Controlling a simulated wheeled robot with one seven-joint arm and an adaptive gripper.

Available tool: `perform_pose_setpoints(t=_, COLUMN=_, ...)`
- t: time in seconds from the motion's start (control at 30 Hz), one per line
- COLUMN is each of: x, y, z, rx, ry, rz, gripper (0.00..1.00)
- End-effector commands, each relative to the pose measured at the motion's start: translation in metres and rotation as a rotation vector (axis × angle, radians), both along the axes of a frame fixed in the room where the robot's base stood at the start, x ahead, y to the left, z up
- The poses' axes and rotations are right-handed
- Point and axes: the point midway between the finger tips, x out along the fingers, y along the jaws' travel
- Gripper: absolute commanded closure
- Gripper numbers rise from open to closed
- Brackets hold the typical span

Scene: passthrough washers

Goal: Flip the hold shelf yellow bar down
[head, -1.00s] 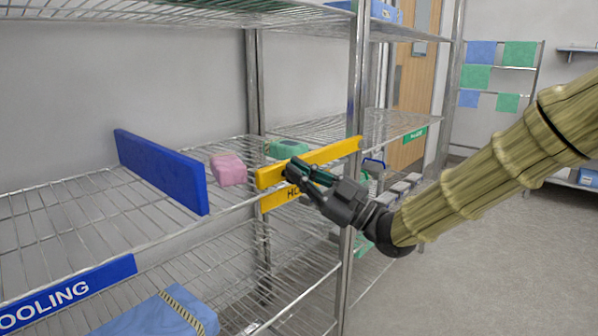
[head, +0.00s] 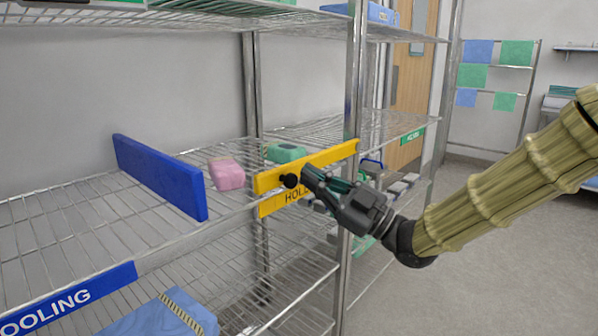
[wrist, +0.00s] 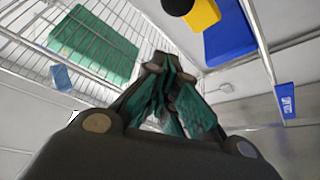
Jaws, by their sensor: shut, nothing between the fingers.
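The yellow bar (head: 325,158) stands raised along the front edge of the middle shelf, above the yellow HOLD label (head: 277,203). A round black knob (head: 289,181) sticks out from the bar's front near its left part. My gripper (head: 308,175) is shut and empty, just right of the knob and in front of the bar. Whether it touches the bar is hard to tell. In the wrist view my gripper (wrist: 158,65) has its fingers together. The black knob (wrist: 178,5) and the yellow bar's end (wrist: 203,14) show above and to the right, apart from the fingertips.
Pink (head: 227,173) and green (head: 285,152) packs lie on the shelf behind the yellow bar. A metal post (head: 354,90) rises beside the bar. The floor at right is clear.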

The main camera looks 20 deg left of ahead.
Motion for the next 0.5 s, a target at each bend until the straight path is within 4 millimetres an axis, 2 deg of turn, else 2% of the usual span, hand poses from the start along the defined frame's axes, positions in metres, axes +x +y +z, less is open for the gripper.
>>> perform_pose_setpoints(t=0.2, x=-0.005, y=-0.031, z=-0.013, rx=0.002, ry=0.0, rz=0.003, gripper=1.0)
perform_pose_setpoints(t=0.33, x=-0.006, y=-0.044, z=-0.018, rx=0.003, ry=-0.001, rz=0.001, gripper=1.0)
perform_pose_setpoints(t=0.5, x=-0.008, y=-0.051, z=-0.021, rx=0.002, ry=-0.002, rz=0.002, gripper=1.0)
